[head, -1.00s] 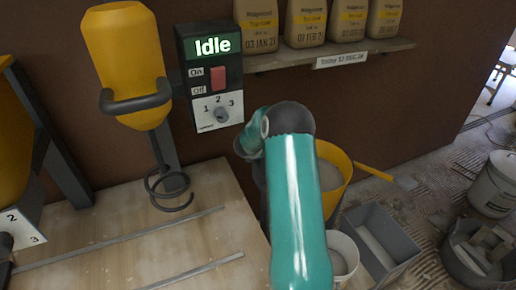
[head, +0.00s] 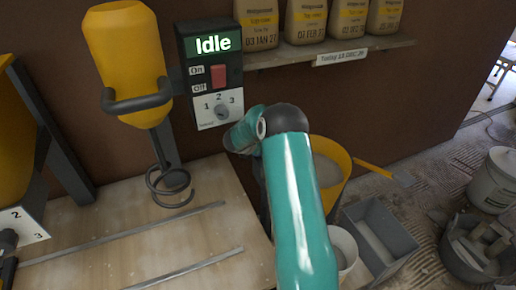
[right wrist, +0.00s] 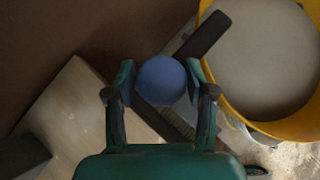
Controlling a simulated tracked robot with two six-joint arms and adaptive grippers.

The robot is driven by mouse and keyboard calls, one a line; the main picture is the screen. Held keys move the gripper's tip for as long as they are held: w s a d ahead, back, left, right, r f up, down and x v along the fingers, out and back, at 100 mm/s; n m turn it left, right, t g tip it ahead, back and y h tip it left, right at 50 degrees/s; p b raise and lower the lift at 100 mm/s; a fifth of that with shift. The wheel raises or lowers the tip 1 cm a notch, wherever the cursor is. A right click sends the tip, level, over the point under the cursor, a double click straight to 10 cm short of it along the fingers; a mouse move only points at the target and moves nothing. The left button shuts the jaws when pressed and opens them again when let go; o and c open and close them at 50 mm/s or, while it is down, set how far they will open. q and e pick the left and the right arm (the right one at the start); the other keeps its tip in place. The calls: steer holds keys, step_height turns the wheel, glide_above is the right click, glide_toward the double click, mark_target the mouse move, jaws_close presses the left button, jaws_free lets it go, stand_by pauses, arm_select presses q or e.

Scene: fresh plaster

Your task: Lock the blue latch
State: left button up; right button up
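The blue latch shows as a round blue knob (right wrist: 160,81) in the right wrist view. It sits between the two fingers of my right gripper (right wrist: 161,76), with no clear gap on either side. A dark bar (right wrist: 203,34) runs up and right behind the knob. In the head view my right arm hides the latch and the fingertips. My left gripper is not in view.
A yellow mixer (head: 127,62) with a spiral whisk (head: 170,184) hangs over a wooden worktop (head: 110,220). A control box (head: 213,75) reads Idle. A yellow bucket (head: 342,158) and a grey tub (head: 408,245) stand right of my arm.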

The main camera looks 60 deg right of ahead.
steer(key=shift+o, duration=1.2)
steer(key=shift+d, duration=0.1)
steer(key=shift+r, duration=0.1)
steer(key=v, duration=0.7)
steer(key=shift+a, duration=0.25)
steer(key=shift+s, duration=0.15)
